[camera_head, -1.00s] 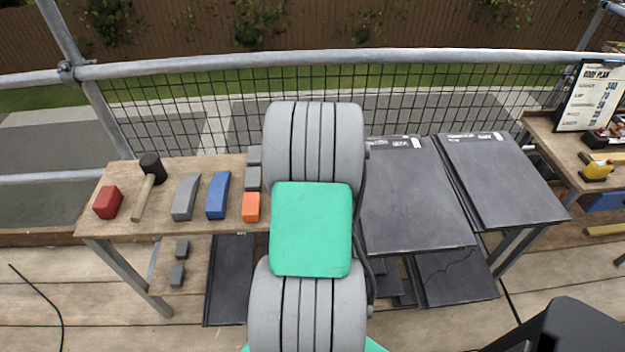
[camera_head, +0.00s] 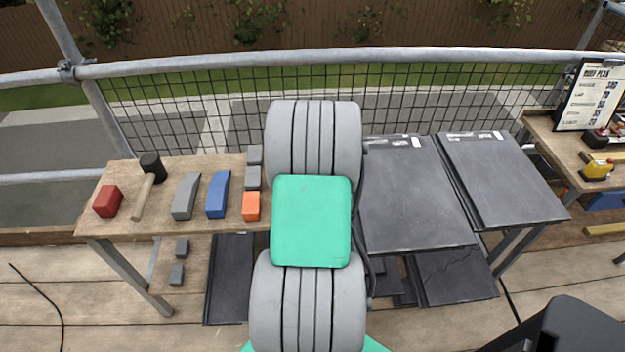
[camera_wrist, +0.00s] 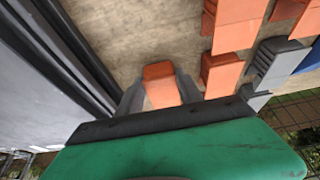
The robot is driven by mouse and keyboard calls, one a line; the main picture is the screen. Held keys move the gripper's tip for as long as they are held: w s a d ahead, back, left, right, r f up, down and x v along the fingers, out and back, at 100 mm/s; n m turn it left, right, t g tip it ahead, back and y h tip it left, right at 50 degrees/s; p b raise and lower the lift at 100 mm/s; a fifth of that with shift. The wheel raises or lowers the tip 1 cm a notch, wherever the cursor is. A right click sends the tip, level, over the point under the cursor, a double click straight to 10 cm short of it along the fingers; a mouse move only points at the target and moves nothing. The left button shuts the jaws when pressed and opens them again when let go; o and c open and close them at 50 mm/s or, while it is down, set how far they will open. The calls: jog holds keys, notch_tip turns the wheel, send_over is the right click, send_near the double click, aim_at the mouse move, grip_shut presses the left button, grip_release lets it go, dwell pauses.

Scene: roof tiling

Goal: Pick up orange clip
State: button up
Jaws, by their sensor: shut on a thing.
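In the wrist view, an orange clip (camera_wrist: 161,86) sits between the two dark fingers of my gripper (camera_wrist: 159,88), which is shut on it. Wood of the bench shows beyond it; I cannot tell whether the clip touches the bench. Other orange clips stand to the right in the wrist view, one nearer (camera_wrist: 220,74) and others farther up (camera_wrist: 236,22). In the head view, an orange clip (camera_head: 251,206) lies on the bench just left of my arm. My arm hides the gripper and the held clip there.
The wooden bench (camera_head: 228,228) also holds a red block (camera_head: 108,201), a mallet (camera_head: 150,175), a grey piece (camera_head: 185,197), a blue piece (camera_head: 218,195) and small grey clips (camera_head: 254,178). Dark slate tiles (camera_head: 412,200) are stacked to the right of my arm. A scaffold rail (camera_head: 400,57) runs behind.

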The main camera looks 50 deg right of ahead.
grip_shut()
jog(key=shift+r, duration=0.25)
notch_tip(320, 180, up, 2)
jog(key=shift+d+r+b, duration=0.1)
jog(key=shift+r+b, duration=0.05)
jog(key=shift+b, duration=0.15)
jog(key=s+a+r, duration=0.7)
jog(key=a+r, duration=0.3)
jog(key=a, duration=0.2)
jog(key=shift+a+b, duration=0.25)
jog(key=shift+b, duration=0.2)
jog(key=o, duration=0.6)
grip_release()
jog(key=shift+r, duration=0.1)
grip_shut()
